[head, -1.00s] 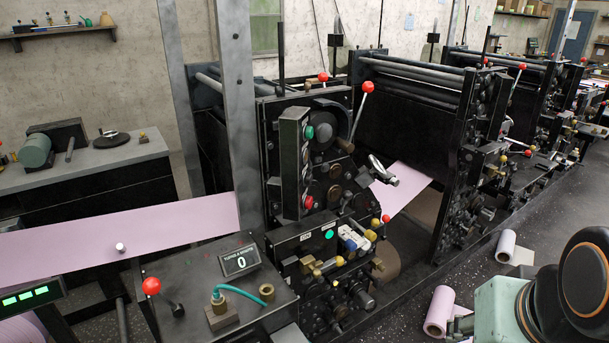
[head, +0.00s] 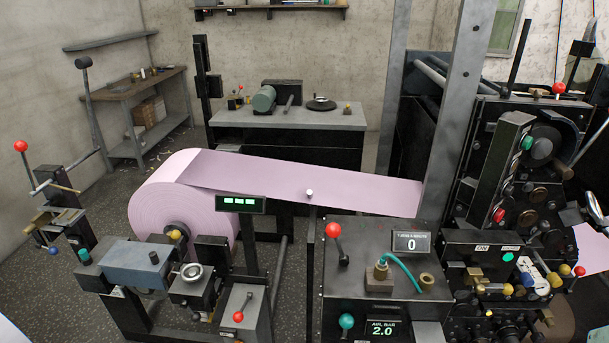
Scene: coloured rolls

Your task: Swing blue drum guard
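A blue-grey box-like cover (head: 150,263) sits on the black stand in front of the large pink roll (head: 185,205), at the lower left of the head view. It is the bluest housing in sight, but I cannot tell for sure that it is the drum guard. My gripper is not in view.
Pink web runs right from the roll into the black press (head: 515,190). A control box (head: 380,270) with a red-knobbed lever (head: 334,232) stands in front. A red-topped lever stand (head: 55,205) is at far left. Bare speckled floor (head: 35,295) shows at lower left.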

